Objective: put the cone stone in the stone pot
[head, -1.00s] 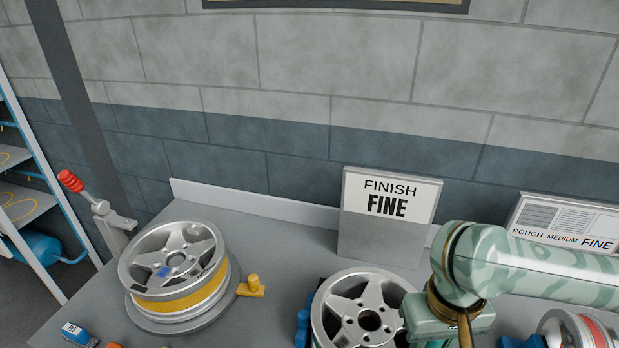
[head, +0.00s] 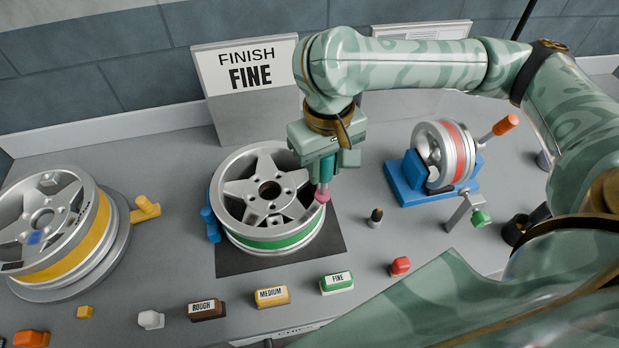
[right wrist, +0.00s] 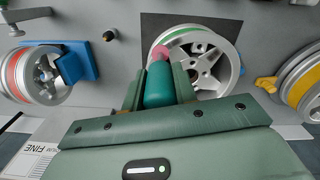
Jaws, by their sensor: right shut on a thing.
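My right gripper (head: 324,170) is shut on a teal tool with a pink rounded tip (head: 322,194); the tool also shows in the right wrist view (right wrist: 159,84). The tip is over or at the right rim of the green-banded wheel (head: 240,238); I cannot tell if it touches. I cannot tell which of these is the cone stone. A dark cup (head: 516,230), possibly the stone pot, stands at the right, partly covered by my arm. My left gripper is not in view.
A yellow-banded wheel (head: 93,240) stands at the left. A red-banded wheel sits on a blue stand (head: 408,182). Labelled blocks, including FINE (head: 337,284), line the front. A FINISH FINE sign (head: 247,90) stands behind.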

